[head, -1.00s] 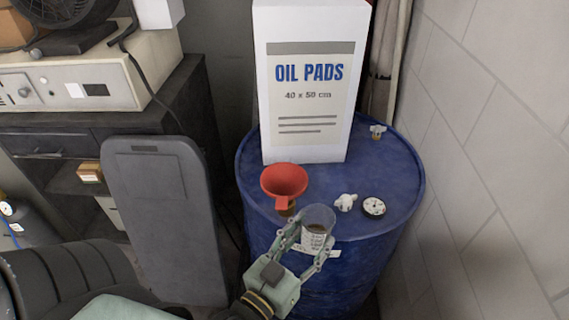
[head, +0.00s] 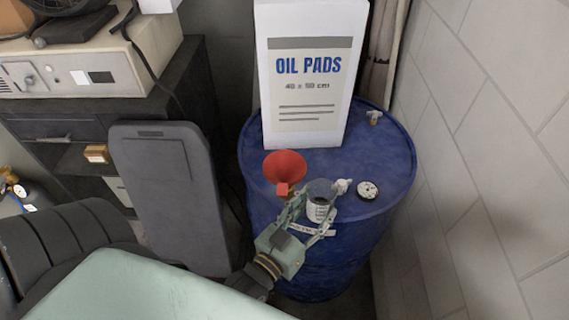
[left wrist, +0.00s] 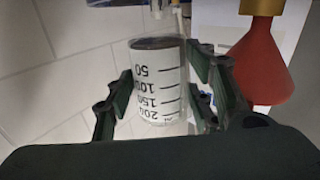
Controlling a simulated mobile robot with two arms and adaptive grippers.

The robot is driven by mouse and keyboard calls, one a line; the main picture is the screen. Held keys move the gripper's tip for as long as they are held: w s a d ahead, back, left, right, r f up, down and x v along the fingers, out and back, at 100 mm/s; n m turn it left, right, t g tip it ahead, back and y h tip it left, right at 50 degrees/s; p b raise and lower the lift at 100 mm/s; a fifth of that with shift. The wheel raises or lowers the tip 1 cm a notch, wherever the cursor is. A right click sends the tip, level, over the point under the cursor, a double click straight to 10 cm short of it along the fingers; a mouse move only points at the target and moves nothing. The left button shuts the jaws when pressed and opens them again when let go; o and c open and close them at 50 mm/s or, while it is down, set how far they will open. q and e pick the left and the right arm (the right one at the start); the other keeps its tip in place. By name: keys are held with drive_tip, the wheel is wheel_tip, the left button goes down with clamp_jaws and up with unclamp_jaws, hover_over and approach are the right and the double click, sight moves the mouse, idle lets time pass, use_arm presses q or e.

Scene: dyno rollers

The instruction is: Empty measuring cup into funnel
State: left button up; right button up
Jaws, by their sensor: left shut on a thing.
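The clear measuring cup (head: 318,211) has dark markings and dark contents inside. My left gripper (head: 311,220) is shut around its sides and holds it near the front edge of the blue drum. The cup looks about upright. My right gripper is not in view.
The blue drum (head: 375,155) carries a white OIL PADS box (head: 307,125) at the back, a round dial (head: 368,190), a white knob-like piece (head: 344,186) close behind the cup, and a small fitting (head: 374,117). A block wall (head: 480,150) borders the right. A grey panel (head: 165,210) stands left.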

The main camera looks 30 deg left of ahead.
sight(308, 198)
use_arm(q)
drive_tip(key=shift+n, duration=0.8)
drive_tip(key=r+p, duration=0.1)
drive_tip(key=r, duration=0.1)
drive_tip(key=a+r+p, duration=0.1)
drive_tip(key=r, duration=0.1)
drive_tip(key=shift+p, duration=0.35)
drive_tip(key=shift+w+a+f+n+b, duration=0.1)
drive_tip(key=shift+f+n+b, duration=0.05)
drive_tip(key=shift+n+b, duration=0.15)
drive_tip(key=shift+w+a+r+n+g, duration=0.1)
drive_tip(key=shift+a+r+n+g, duration=0.2)
drive_tip(key=shift+n, duration=0.3)
drive_tip(key=r+n, duration=0.1)
drive_tip(key=n, duration=0.1)
drive_tip(key=a+r+n, duration=0.1)
drive_tip(key=r+n, duration=0.1)
drive_tip(key=n, duration=0.1)
drive_tip(key=a+r+n+g+h+p, duration=0.1)
drive_tip(key=n, duration=0.1)
drive_tip(key=shift+w+a+r, duration=0.2)
drive_tip(key=shift+w+r, duration=0.1)
drive_tip(key=shift+a+f+n+h+b, duration=0.1)
drive_tip(key=shift+f+n+h+b, duration=0.25)
drive_tip(key=shift+n, duration=0.75)
drive_tip(key=shift+w+a+r+n, duration=0.15)
drive_tip(key=shift+a+r+n, duration=0.2)
drive_tip(key=shift+a+n, duration=0.25)
